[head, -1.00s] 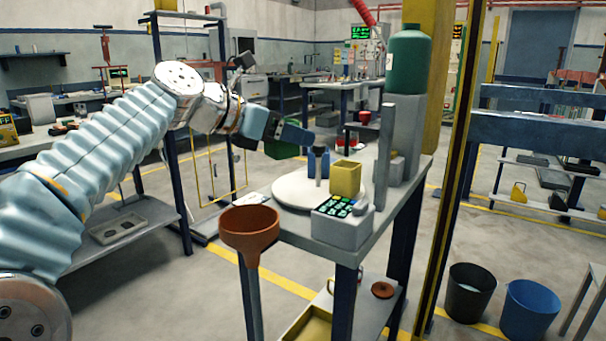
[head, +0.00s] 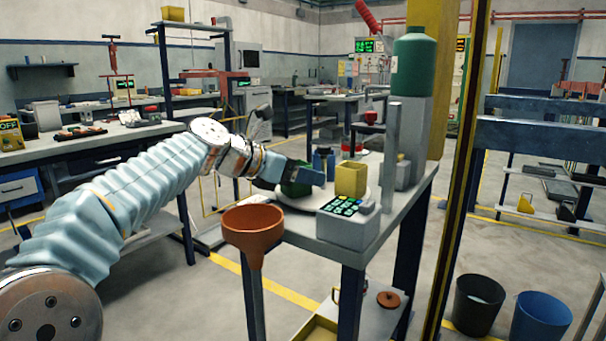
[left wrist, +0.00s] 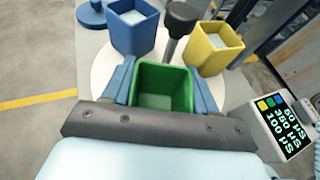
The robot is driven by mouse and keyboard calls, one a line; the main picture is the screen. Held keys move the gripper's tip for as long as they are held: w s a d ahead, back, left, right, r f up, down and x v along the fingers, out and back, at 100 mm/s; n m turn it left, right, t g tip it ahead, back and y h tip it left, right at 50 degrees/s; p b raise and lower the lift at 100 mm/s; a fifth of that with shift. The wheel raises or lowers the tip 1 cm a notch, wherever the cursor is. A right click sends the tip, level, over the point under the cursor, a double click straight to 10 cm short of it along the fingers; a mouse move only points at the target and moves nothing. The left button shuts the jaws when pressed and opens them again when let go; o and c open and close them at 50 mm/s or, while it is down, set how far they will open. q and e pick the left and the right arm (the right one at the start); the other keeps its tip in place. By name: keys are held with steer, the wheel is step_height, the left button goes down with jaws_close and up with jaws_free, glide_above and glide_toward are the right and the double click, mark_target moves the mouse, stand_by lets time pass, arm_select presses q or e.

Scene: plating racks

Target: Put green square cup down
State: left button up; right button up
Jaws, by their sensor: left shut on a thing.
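The green square cup (left wrist: 164,89) is between the blue fingers of my left gripper (left wrist: 160,80), which is shut on it. In the head view the left gripper (head: 299,174) comes in from the left, with the green cup (head: 294,188) at its fingers, over the left part of a white round plate (head: 297,203). The cup looks upright and open at the top. Its base is hidden, so I cannot tell whether it touches the plate. A blue square cup (left wrist: 133,30) and a yellow square cup (left wrist: 213,47) stand beyond it on the plate. My right gripper is not in view.
A dark-knobbed post (left wrist: 179,22) rises between the blue and yellow cups. A grey box with a lit display (head: 345,222) stands at the table's front. A brown funnel (head: 253,229) is by the near left corner. A green bottle (head: 414,75) stands at the back right.

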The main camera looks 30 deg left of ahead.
arm_select(q)
steer(key=o, duration=1.1)
steer(key=shift+f, duration=0.1)
steer(key=shift+s+a+r, duration=0.15)
steer(key=shift+s+r, duration=0.05)
steer(key=shift+r, duration=0.1)
steer(key=v, duration=1.1)
steer(key=shift+s+a+p, duration=0.15)
steer(key=shift+s+p, duration=0.05)
steer(key=shift+p, duration=0.2)
